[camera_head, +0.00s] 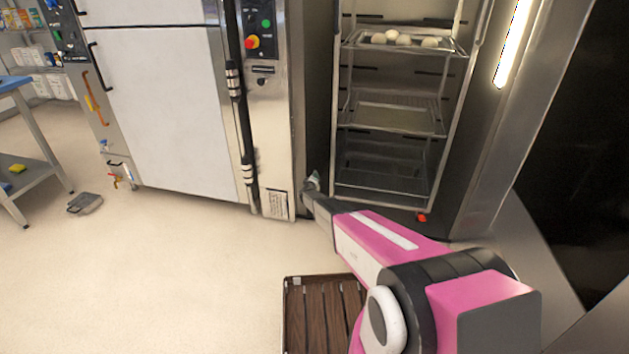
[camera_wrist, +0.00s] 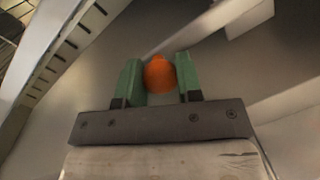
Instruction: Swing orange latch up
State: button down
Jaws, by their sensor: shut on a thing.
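The orange latch (camera_wrist: 159,73) shows in the wrist view as a rounded orange end between the two green fingers of my gripper (camera_wrist: 158,80). The fingers are shut on it, one on each side. A plain grey metal surface lies behind it. The end of my gripper (camera_head: 313,181) is small there, and I cannot make out the latch in that view.
A tall steel oven (camera_head: 160,100) with white doors stands left of my arm. An open wire rack (camera_head: 395,125) with pale round items on top stands behind it. A brown slatted crate (camera_head: 318,315) is on the floor below my arm. The floor at left is mostly clear.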

jog(key=c, duration=0.8)
grip_release()
jog(key=shift+s+a, duration=0.1)
jog(key=v, duration=1)
jog(key=shift+s+a, duration=0.1)
jog(key=shift+s, duration=0.2)
jog(key=s+d+r+m+g+y, duration=0.2)
jog(key=s+r+g+y, duration=0.5)
jog(key=s+r, duration=0.95)
jog(key=s+d+r+m+g, duration=0.2)
jog(key=s+d+r+g, duration=0.1)
jog(key=s, duration=0.8)
jog(key=s+d+r+m+g+h, duration=0.1)
jog(key=s+d+r+m+g, duration=0.1)
jog(key=s, duration=0.9)
jog(key=s+d+r+m+g, duration=0.3)
jog(key=s+d+r, duration=0.2)
jog(key=s, duration=0.6)
jog(key=shift+s+d+r+g+h, duration=0.2)
jog(key=shift+d+r+g+h, duration=0.1)
jog(key=shift+g+h, duration=0.1)
